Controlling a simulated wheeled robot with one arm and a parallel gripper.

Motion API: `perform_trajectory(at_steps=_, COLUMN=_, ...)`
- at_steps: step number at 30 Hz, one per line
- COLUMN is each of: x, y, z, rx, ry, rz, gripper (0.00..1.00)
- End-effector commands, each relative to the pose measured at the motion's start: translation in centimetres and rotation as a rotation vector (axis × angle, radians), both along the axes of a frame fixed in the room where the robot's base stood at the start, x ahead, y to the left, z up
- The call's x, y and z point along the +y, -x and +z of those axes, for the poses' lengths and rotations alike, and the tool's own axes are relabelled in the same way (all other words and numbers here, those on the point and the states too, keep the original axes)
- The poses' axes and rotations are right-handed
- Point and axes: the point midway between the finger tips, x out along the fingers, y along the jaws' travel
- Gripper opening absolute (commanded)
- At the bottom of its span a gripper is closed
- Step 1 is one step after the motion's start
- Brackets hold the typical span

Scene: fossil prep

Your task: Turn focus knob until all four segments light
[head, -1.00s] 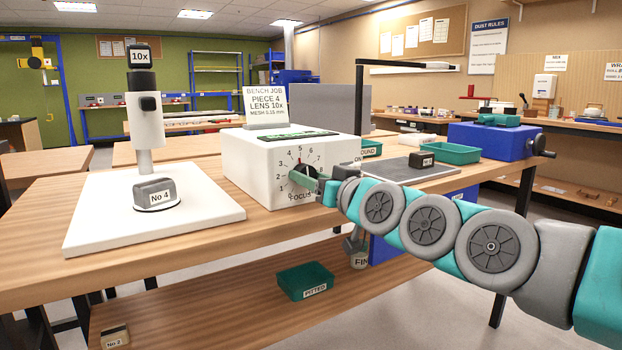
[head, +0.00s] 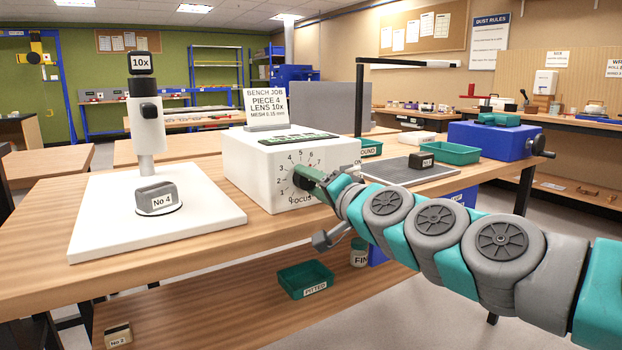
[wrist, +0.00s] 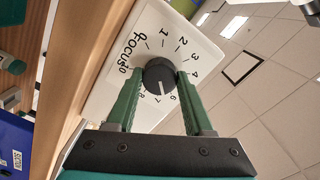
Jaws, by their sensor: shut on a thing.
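The white focus box (head: 256,172) stands on the bench with a numbered dial on its front. The dark round focus knob (wrist: 160,75) is at the dial's centre in the wrist view, with its white pointer mark near 7. My gripper (wrist: 159,77) has its green fingers on both sides of the knob, shut on it. In the head view my gripper (head: 310,181) covers most of the knob. A dark display strip (head: 299,138) with green segments lies on the box's top; how many are lit is too small to tell.
A white microscope stand (head: 215,213) holds a grey piece No 4 (head: 156,198) left of the box. Right are a dark mat (head: 400,172), a green tray (head: 456,153) and a blue crank unit (head: 490,142).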

Motion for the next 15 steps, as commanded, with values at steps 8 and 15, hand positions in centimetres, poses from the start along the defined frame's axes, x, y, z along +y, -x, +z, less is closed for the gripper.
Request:
perform_trajectory(at_steps=8, x=0.00, y=0.00, z=0.06, rx=0.061, ry=-0.091, rz=-0.001, gripper=0.00)
perform_trajectory(at_steps=15, x=-0.01, y=-0.01, z=0.01, rx=0.079, ry=-0.117, rz=-0.001, gripper=0.00)
